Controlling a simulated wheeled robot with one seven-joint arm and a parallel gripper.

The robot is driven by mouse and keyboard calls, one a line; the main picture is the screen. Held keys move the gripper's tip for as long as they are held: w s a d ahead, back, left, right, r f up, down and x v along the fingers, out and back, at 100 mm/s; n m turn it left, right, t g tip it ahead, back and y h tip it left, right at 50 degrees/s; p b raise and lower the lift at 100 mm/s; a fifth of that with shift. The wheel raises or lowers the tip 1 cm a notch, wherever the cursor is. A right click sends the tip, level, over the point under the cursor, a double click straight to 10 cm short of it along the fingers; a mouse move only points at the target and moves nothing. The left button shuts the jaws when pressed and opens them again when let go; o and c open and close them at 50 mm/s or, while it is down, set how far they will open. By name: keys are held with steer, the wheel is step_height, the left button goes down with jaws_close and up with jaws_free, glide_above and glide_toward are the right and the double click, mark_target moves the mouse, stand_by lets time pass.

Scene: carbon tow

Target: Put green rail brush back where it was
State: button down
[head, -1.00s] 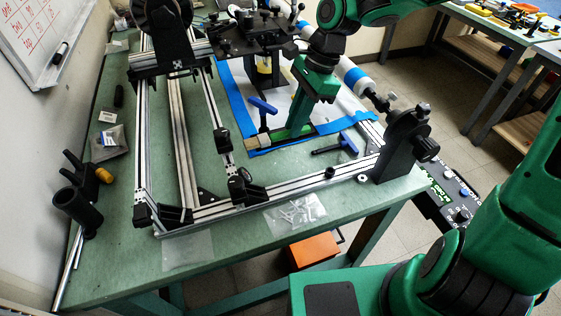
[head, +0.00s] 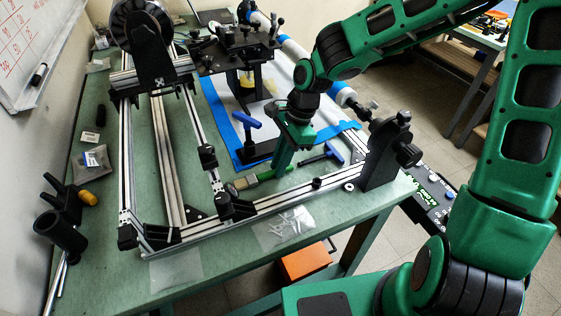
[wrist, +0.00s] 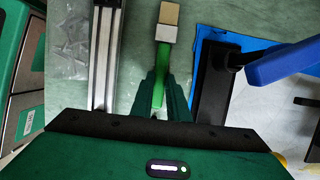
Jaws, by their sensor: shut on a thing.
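The green rail brush has a green handle, a metal ferrule and pale bristles. In the head view the brush (head: 262,177) is just behind the front aluminium rail, bristles to the left. My gripper (head: 281,172) points down and is shut on its handle. In the wrist view the brush (wrist: 164,40) extends forward from between the fingers (wrist: 162,90), bristle end away from me. The fingers hide part of the handle. I cannot tell whether the brush touches the green table (head: 100,250) or is slightly above it.
A blue T-handle tool (head: 246,121) stands on a black base beside the blue-taped white sheet (head: 222,112). Another blue-handled tool (head: 334,153) lies right of the brush. The front rail (head: 275,201) and a bag of white pieces (head: 283,228) are in front.

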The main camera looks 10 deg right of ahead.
steer(key=c, duration=1.7)
jaws_free()
steer(key=v, duration=1.2)
steer(key=shift+d, duration=0.1)
